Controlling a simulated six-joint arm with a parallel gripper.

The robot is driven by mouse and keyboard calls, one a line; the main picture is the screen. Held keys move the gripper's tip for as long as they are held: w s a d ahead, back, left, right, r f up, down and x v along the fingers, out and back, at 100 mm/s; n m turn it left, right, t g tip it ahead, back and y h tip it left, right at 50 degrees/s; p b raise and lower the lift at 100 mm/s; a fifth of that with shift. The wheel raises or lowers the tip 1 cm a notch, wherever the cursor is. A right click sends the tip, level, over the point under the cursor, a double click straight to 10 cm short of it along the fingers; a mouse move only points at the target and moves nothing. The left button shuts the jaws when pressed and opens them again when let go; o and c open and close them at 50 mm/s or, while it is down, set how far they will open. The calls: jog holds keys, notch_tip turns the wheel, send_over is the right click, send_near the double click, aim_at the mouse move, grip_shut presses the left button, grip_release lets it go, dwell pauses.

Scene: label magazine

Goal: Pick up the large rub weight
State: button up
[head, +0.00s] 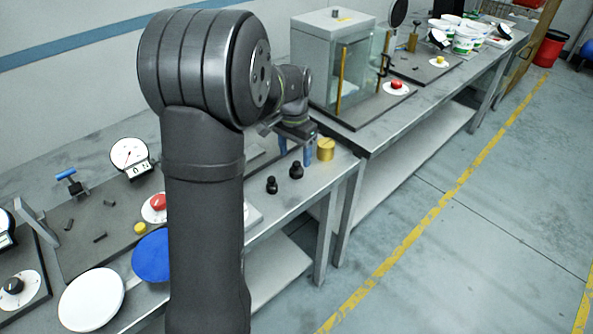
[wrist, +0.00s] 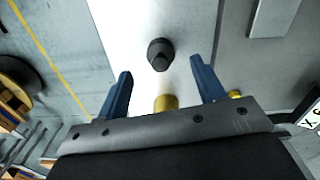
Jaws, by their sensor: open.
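A gold cylinder (head: 325,149) with a knob on top stands upright near the bench's right end. Two smaller black knobbed weights, a nearer one (head: 272,185) and a farther one (head: 296,170), stand to its left near the front edge. None has a readable label, so I cannot tell for certain which is the large rub weight. My gripper (head: 296,151) has blue fingers, spread and empty, just left of the gold cylinder. In the wrist view, a gold piece (wrist: 166,103) shows between the fingers, partly hidden by the gripper body. A black weight (wrist: 160,54) appears beyond the fingertips.
A dial gauge (head: 129,156), a red button (head: 158,201), a blue disc (head: 153,256) and a white disc (head: 91,299) lie along the bench to the left. A glass-sided cabinet (head: 342,70) stands on the bench behind. The floor at right is clear.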

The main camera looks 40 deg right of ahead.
aim_at(296, 162)
jog(key=f, duration=0.5)
jog(key=shift+d+f, duration=0.25)
jog(key=shift+f, duration=0.05)
jog(key=shift+c, duration=0.2)
jog(key=shift+r, duration=0.1)
jog(key=c, duration=1.3)
